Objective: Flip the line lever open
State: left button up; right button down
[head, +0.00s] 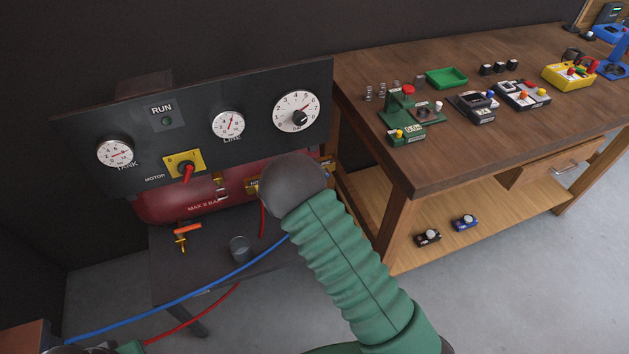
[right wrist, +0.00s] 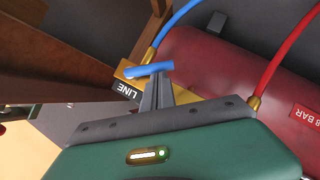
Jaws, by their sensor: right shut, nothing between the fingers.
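The line lever (right wrist: 149,70) is a blue handle on a brass valve beside a yellow plate with a black LINE label (right wrist: 127,90), in the right wrist view. My right gripper (right wrist: 157,84) is shut and empty, its narrow grey fingers reaching up to the lever's right part. The tips overlap the lever in the picture; I cannot tell whether they touch. In the head view my grey wrist (head: 293,185) hides the lever and fingers. The LINE gauge (head: 228,124) is on the dark panel above. My left gripper's fingers do not show.
The red tank (right wrist: 215,75) lies behind the valve, with a blue hose (right wrist: 178,20) and a red hose (right wrist: 285,50) close by. The wooden workbench (head: 440,170) is just right of my arm. An orange-handled tap (head: 187,229) and a cup (head: 240,248) are lower left.

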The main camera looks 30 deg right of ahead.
jog(key=shift+s+d+f+n+t+h+b, duration=0.15)
jog(key=shift+d+f+n+h+b, duration=0.25)
jog(key=shift+f+n+h+b, duration=0.4)
jog(key=shift+d+f+n+t+h+b, duration=0.2)
jog(key=shift+d+f+n+h+b, duration=0.15)
jog(key=shift+f+n+h+b, duration=0.5)
jog(key=shift+s+d+f+n+t+h+b, duration=0.15)
jog(key=shift+d+f+n+h+b, duration=0.25)
jog(key=shift+f+n+h+b, duration=0.4)
jog(key=shift+d+r, duration=0.1)
